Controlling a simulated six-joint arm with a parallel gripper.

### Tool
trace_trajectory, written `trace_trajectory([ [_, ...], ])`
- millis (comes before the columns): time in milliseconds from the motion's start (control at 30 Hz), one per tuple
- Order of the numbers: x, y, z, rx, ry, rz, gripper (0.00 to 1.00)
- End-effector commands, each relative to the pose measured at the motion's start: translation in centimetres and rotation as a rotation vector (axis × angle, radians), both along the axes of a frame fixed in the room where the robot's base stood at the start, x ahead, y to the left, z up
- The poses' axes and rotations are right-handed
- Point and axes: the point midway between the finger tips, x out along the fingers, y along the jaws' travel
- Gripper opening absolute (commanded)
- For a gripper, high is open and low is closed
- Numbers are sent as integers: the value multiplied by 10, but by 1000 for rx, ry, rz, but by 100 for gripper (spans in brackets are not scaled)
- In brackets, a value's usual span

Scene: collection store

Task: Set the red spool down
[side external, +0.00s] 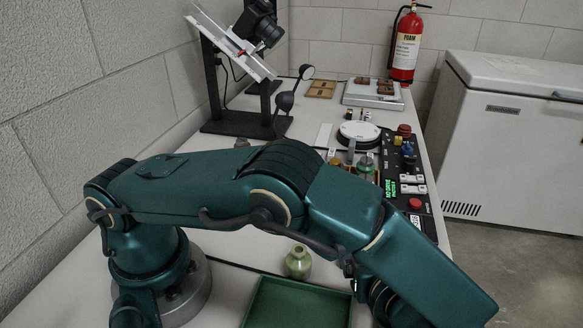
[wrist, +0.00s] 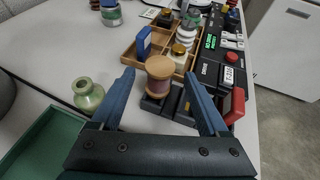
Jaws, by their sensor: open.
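In the wrist view, the red spool (wrist: 160,82) is a wooden-flanged spool with reddish-brown winding. It stands upright at a dark slotted block (wrist: 181,107); whether it rests fully on the block cannot be told. My gripper (wrist: 160,76) is open, with one blue finger to the left of the spool and one to the right. A gap shows on each side of the spool. In the side view my arm covers the spool and most of my gripper.
A green glass bottle (side external: 298,262) stands behind a green tray (side external: 290,305). A wooden compartment tray (wrist: 126,55) holding small items lies beyond the spool. A control panel (wrist: 213,60) runs along the right, with a red-faced item (wrist: 234,106) near the right finger. The table's right edge is close.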

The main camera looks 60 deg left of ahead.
Motion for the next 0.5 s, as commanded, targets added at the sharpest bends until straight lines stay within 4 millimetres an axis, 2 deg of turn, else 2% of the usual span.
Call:
trace_trajectory([
  [33,-5,-12,4,-5,-1,-5,78],
  [200,-17,-35,15,-3,-1,-2,78],
  [500,-30,-60,27,0,-1,-2,78],
])
